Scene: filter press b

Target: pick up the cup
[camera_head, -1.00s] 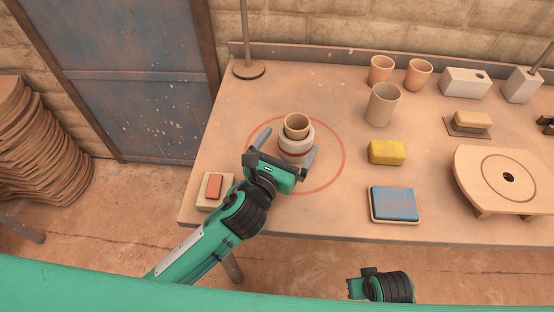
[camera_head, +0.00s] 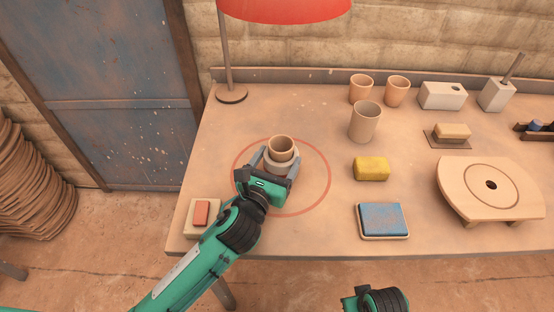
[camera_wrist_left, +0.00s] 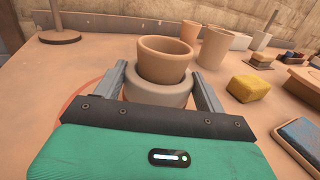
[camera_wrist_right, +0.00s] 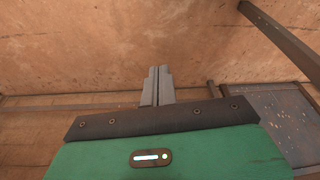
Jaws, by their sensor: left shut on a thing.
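A tan cup (camera_head: 281,147) sits upright in the top of a thick grey ring-shaped piece (camera_head: 283,167), inside the red circle on the table. My left gripper (camera_head: 277,163) has one finger on each side of the grey piece and is shut on it, below the cup's rim. In the left wrist view the cup (camera_wrist_left: 165,58) rises above the grey piece (camera_wrist_left: 158,92) between the fingers. The lower part of the stack is hidden by the gripper. My right gripper (camera_wrist_right: 158,86) is shut and empty, away from the table.
Several tan cups (camera_head: 366,121) stand at the back of the table (camera_head: 330,235). A red lamp (camera_head: 285,10) stands behind; a small red block (camera_head: 201,213) is front left.

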